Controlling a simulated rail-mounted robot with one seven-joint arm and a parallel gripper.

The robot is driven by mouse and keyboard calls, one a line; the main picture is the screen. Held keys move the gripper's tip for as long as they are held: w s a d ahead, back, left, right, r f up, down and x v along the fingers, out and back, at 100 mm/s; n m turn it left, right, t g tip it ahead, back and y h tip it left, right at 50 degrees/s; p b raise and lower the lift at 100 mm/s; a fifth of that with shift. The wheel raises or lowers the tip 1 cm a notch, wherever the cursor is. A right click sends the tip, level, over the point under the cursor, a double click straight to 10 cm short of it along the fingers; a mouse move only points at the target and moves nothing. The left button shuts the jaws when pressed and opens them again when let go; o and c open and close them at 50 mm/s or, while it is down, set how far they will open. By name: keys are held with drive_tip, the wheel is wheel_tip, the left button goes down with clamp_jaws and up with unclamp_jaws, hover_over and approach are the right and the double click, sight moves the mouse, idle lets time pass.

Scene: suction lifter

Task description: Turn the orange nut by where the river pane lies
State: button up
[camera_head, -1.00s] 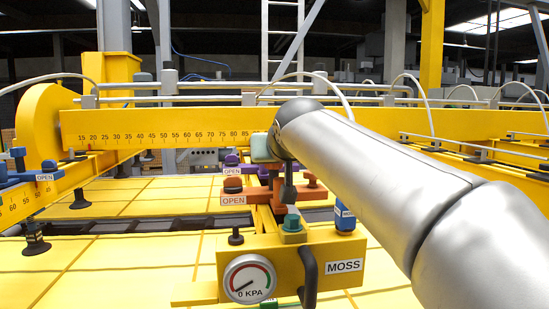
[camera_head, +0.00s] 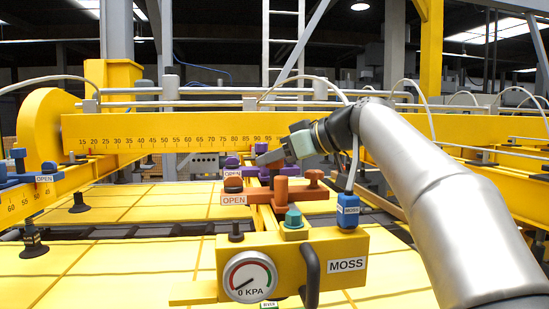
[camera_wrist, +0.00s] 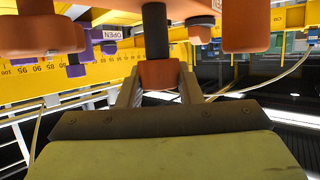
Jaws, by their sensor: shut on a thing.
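In the wrist view an orange nut (camera_wrist: 158,73) sits at the end of a dark stem (camera_wrist: 155,45). My gripper (camera_wrist: 160,84) has a finger on each side of it and is shut on it. In the head view my gripper (camera_head: 268,157) reaches in from the right, above the orange valve body (camera_head: 318,194) with its OPEN tag (camera_head: 233,200). Its exact contact with the nut cannot be made out there. Yellow panes (camera_head: 90,265) lie below the frame. A small tag (camera_head: 268,304) at the bottom edge appears to read RIVER.
A yellow box marked MOSS (camera_head: 347,265) carries a gauge (camera_head: 250,277) at 0 KPA and a black handle (camera_head: 310,275). A teal nut (camera_head: 293,217), a blue block (camera_head: 348,212) and purple parts (camera_head: 232,161) are close by. A yellow beam with a scale (camera_head: 160,130) runs behind.

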drive_tip(key=n+g+p, duration=0.1)
drive_tip(key=n+g+y+p, duration=0.1)
drive_tip(key=n+g+p, duration=0.1)
drive_tip(key=g, duration=0.1)
drive_tip(key=shift+w+d+r+n+y, duration=0.1)
drive_tip(key=shift+w+r+n+y, duration=0.05)
drive_tip(key=shift+r+n+y, duration=0.15)
drive_tip(key=n+g+p, duration=0.4)
drive_tip(key=g+p, duration=0.1)
drive_tip(key=p, duration=0.2)
drive_tip(key=shift+r+n, duration=0.1)
drive_tip(key=shift+n, duration=0.2)
drive_tip(key=n+g+p, duration=0.1)
drive_tip(key=g+p, duration=0.1)
drive_tip(key=n+g+h+p, duration=0.1)
drive_tip(key=n+p, duration=0.1)
drive_tip(key=p, duration=0.1)
drive_tip(key=shift+f+g, duration=0.2)
drive_tip(key=shift+g, duration=0.2)
drive_tip(key=shift+f+n+g+h+p, duration=0.15)
drive_tip(key=shift+n+g+h+p, duration=0.15)
drive_tip(key=shift+p, duration=0.2)
drive_tip(key=shift+f, duration=0.1)
drive_tip(key=o, duration=1)
